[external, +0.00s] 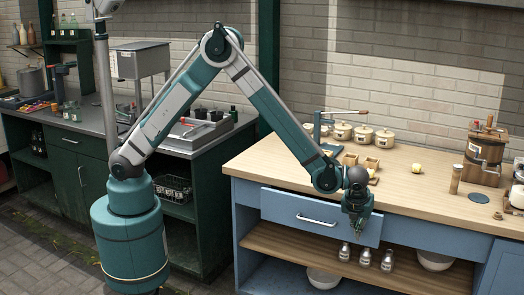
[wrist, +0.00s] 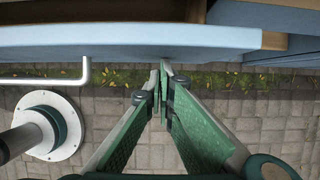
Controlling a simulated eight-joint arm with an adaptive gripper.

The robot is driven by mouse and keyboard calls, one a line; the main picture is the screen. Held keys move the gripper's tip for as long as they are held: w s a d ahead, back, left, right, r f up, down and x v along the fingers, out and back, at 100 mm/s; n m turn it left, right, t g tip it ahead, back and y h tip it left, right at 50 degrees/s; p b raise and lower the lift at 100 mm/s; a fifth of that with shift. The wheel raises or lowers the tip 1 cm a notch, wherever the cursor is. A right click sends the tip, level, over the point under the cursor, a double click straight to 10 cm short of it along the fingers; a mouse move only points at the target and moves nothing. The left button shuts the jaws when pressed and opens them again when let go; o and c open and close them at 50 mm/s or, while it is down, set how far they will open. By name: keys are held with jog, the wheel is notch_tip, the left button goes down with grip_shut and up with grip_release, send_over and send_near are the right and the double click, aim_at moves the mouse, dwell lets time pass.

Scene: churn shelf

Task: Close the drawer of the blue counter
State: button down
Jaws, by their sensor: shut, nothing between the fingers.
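The blue counter (external: 248,222) with a pale wooden top stands at the right in the external view. Its blue drawer (external: 285,207) is pulled out from the counter front, with a metal bar handle (external: 317,219). In the wrist view, the drawer front (wrist: 90,38) spans the top and its handle (wrist: 60,79) is at the left. Some brown wood shows behind the drawer front. My gripper (external: 358,232) is shut and empty, pointing down before the right part of the drawer front. Its fingertips (wrist: 164,72) are close to the front; I cannot tell whether they touch.
Metal shakers (external: 365,257) and white bowls (external: 323,278) are on the shelves below. A wooden churn (external: 485,147), a yellow item (external: 416,168) and lidded pots (external: 363,134) stand on the counter top. A dark green counter (external: 75,175) is at the left. Paving lies in front.

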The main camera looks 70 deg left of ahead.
jog(key=w+a, duration=0.4)
jog(key=shift+w+a, duration=0.15)
jog(key=shift+a, duration=0.1)
dwell(0.3)
jog(key=shift+s+d, duration=0.25)
jog(key=shift+d, duration=0.05)
jog(key=s+d+r+p, duration=0.1)
jog(key=s+d+r, duration=0.4)
jog(key=r, duration=0.4)
jog(key=shift+s+d+r+p, duration=0.15)
jog(key=shift+s+d+p, duration=0.05)
jog(key=shift+d+p, duration=0.2)
jog(key=shift+a, duration=0.15)
